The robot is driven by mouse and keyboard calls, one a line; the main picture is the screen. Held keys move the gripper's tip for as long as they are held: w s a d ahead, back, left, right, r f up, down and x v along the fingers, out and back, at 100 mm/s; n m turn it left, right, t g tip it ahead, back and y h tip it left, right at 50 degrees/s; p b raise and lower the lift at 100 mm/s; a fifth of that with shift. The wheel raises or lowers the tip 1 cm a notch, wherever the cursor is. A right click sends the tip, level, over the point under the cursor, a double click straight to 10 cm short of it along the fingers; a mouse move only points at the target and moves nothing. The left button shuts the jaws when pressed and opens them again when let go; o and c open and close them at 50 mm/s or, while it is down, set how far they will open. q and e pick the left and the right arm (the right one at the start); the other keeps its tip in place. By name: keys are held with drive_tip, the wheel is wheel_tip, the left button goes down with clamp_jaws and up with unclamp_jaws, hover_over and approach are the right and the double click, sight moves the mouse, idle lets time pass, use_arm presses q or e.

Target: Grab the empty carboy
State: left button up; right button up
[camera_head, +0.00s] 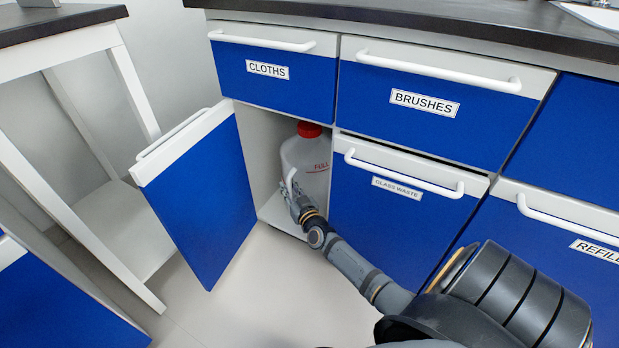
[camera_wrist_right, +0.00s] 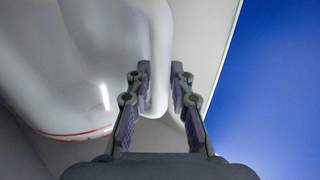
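The carboy (camera_head: 305,165) is a whitish, translucent jug with a red cap, marked FULL in red. It stands upright inside the open cabinet under the CLOTHS drawer. My right gripper (camera_head: 292,194) reaches into the cabinet at the front of the carboy. In the right wrist view, the fingers of the right gripper (camera_wrist_right: 160,88) lie on both sides of the carboy's white handle (camera_wrist_right: 160,50), which fills the narrow gap between them. The carboy's rounded body and a red line (camera_wrist_right: 75,136) show at left there. My left gripper is out of view.
The open blue door (camera_head: 200,200) stands to the left of the cabinet. The shut GLASS WASTE cabinet (camera_head: 390,240) is close on the right, beside my right arm. A white-framed table (camera_head: 75,140) stands at left. The floor (camera_head: 255,300) in front is clear.

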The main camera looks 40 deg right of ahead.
clamp_jaws()
idle(0.4)
drive_tip(key=shift+r, duration=0.2)
